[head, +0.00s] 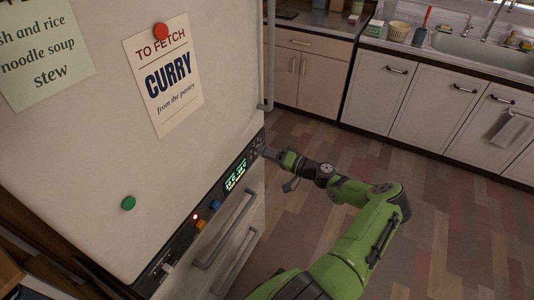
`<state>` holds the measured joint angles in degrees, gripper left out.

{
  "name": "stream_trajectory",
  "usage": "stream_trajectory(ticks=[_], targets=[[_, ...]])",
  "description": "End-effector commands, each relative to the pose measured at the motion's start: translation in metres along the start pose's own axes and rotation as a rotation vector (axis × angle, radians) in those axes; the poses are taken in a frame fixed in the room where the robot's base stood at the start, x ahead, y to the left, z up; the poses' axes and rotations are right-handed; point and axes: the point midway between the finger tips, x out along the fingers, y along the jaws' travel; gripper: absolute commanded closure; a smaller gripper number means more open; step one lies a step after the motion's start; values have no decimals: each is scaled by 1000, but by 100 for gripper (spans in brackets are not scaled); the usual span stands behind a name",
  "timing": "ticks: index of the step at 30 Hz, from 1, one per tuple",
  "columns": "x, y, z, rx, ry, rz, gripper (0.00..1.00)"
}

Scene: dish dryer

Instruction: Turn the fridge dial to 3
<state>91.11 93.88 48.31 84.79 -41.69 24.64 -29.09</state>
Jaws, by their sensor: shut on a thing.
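The fridge (160,195) fills the left side of the head view, with a dark control panel (178,244) running along its front. The dial is at the panel's right end, near small pale markings. My gripper (266,151) reaches in from the right and is shut on the dial. The gripper covers most of the dial, so its pointer and the number it is set to cannot be read. My green arm extends from the bottom of the view up to the panel.
The panel also has a green display (236,175), a blue button (214,206) and an orange button (200,225). Fridge handles (232,232) stick out below it. Counters with a sink (480,50) stand at the back. The floor (440,215) to the right is clear.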

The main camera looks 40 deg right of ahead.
Motion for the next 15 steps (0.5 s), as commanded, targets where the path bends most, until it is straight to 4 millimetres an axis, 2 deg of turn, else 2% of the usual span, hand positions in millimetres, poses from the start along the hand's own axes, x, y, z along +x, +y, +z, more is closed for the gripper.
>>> stream_trajectory(ticks=[15], targets=[[0, 0, 0, 489, 0, 1, 95]])
